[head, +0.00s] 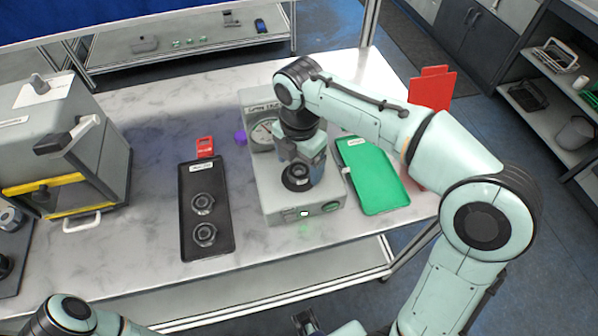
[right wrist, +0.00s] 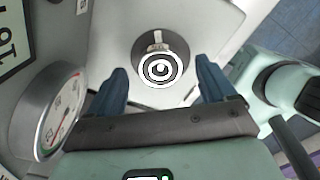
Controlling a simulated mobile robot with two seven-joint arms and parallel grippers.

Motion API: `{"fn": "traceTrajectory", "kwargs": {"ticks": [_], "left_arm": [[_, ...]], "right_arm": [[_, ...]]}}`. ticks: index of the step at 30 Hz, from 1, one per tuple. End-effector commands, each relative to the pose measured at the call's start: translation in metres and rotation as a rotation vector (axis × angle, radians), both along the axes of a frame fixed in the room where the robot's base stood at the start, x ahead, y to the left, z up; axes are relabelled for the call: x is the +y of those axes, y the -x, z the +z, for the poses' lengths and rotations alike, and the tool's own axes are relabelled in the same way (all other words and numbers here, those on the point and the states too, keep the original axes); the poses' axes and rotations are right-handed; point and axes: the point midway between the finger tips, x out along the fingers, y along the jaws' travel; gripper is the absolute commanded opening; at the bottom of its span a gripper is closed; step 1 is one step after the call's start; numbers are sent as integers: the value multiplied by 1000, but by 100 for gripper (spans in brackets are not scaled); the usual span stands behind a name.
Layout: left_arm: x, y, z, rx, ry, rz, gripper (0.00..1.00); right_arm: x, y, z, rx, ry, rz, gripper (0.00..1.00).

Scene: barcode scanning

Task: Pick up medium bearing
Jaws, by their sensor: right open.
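A round metal bearing (right wrist: 160,68) sits in a dark round seat on the grey testing machine (head: 275,205). In the right wrist view it lies between the two blue fingers of my right gripper (right wrist: 162,72), which is open, with a gap on each side. In the head view my right gripper (head: 298,168) points down over the machine's seat and hides much of the bearing. Two more dark bearings lie in the black tray (head: 190,180): an upper one (head: 202,203) and a lower one (head: 205,234). A dark part at the bottom edge may be my left gripper (head: 306,321); its fingers are unclear.
A green tray (head: 372,178) lies right of the machine, with red upright panels (head: 432,88) behind it. A red tag (head: 205,146) stands behind the black tray. A grey box machine with a yellow-edged door (head: 60,145) stands left. Bare marble tabletop (head: 150,165) lies between.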

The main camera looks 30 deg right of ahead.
Motion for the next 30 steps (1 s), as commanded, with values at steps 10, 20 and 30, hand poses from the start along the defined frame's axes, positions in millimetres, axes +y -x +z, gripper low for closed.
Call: {"fn": "traceTrajectory", "kwargs": {"ticks": [10, 20, 30], "left_arm": [[0, 1, -2, 1, 0, 0, 43], [0, 1, -2, 1, 0, 0, 43], [0, 0, 1, 0, 0, 0, 43]], "right_arm": [[0, 0, -12, -1, 0, -1, 84], [0, 0, -11, -2, -1, -1, 12], [0, 0, 1, -3, -1, -1, 12]]}}
